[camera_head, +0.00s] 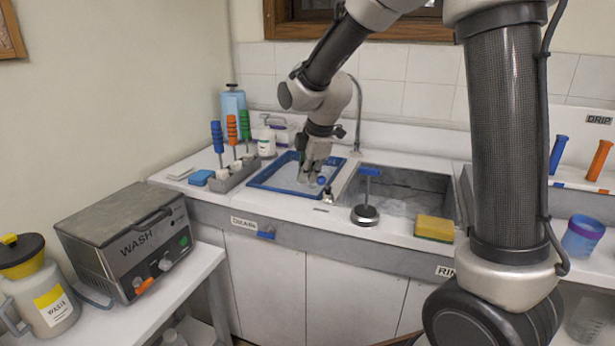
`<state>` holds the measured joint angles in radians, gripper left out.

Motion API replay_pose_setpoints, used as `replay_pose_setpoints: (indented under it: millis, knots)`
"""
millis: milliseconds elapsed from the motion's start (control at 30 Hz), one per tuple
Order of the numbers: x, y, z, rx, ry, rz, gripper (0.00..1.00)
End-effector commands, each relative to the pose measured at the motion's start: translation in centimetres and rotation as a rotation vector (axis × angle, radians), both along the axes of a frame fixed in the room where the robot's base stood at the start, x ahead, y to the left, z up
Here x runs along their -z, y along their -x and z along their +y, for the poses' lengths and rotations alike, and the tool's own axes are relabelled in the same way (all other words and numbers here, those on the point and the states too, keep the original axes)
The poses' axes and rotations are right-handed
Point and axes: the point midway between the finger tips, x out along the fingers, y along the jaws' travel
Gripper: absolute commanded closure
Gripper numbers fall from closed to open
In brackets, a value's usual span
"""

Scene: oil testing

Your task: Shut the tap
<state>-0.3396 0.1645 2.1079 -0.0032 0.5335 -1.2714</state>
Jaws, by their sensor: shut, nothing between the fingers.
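A tall, curved metal tap (357,120) rises behind the steel sink (440,184). A small metal fitting (328,196) with a blue knob (321,181) stands at the front edge between the blue-rimmed tray and the sink. I cannot tell which of these is the tap to be shut. My gripper (312,177) points down over the right part of the blue-rimmed tray (268,183), just left of the blue knob. It is shut and empty. I cannot tell whether its fingers touch the knob. No running water shows clearly.
A blue-handled tool with a round base (365,214) and a yellow sponge (434,228) stand at the sink's front edge. A rack (237,177) with several coloured-handled tools is left of the tray. A blue lever (266,235) sits below, by a DRAIN label.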

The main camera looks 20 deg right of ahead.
Motion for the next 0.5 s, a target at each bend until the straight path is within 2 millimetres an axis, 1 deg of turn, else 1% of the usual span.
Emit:
replay_pose_setpoints:
  millis: [267, 367, 500]
  knots:
    - [-0.6, -0.7, -0.5, 0.004, -0.041, 0.054, 1.0]
    - [-1.1, -1.1, -0.8, 0.005, -0.072, 0.094, 1.0]
    - [-1.9, -2.2, -1.6, 0.007, -0.142, 0.191, 1.0]
